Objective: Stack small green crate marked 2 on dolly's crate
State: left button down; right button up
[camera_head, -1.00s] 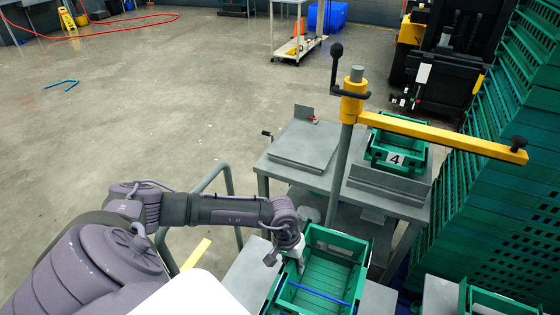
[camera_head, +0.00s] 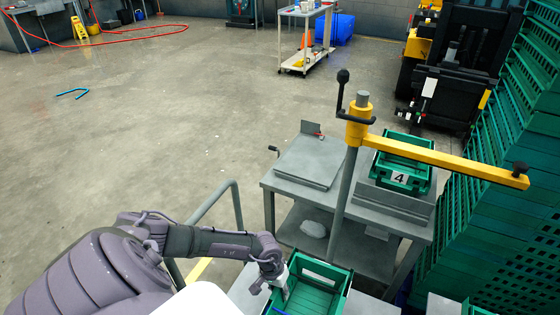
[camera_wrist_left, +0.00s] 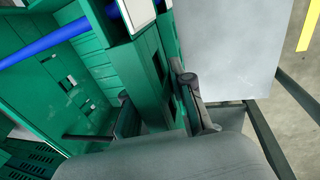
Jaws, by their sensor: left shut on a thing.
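A green crate (camera_head: 318,293) is at the bottom middle of the head view, cut off by the lower edge. My left gripper (camera_head: 279,284) is at its left side. In the left wrist view the gripper (camera_wrist_left: 156,92) is shut on the wall of the green crate (camera_wrist_left: 75,95), one finger on each side. A blue bar (camera_wrist_left: 40,46) crosses the crate, and a white label (camera_wrist_left: 136,12) shows, but I cannot read a number. I cannot pick out the dolly or its crate. My right gripper is out of view.
A grey table (camera_head: 300,209) behind the crate holds a green crate marked 4 (camera_head: 403,171). A post with a yellow arm (camera_head: 440,161) rises between. Green crates are stacked in a wall (camera_head: 500,220) at the right. The floor at left is open.

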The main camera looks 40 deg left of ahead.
pick_arm(q)
jog(key=shift+f, duration=0.1)
jog(key=c, duration=1.1)
grip_release()
jog(key=shift+o, duration=0.4)
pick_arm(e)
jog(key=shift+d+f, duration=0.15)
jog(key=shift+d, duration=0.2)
pick_arm(q)
jog(key=shift+r, duration=0.3)
notch_tip(320, 180, up, 12)
jog(key=a+b, duration=0.1)
jog(key=a, duration=0.1)
jog(key=shift+s+f+b, duration=0.25)
jog(key=shift+s+b, duration=0.1)
jog(key=shift+s, duration=0.05)
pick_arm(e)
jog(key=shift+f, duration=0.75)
pick_arm(q)
jog(key=shift+a, duration=0.1)
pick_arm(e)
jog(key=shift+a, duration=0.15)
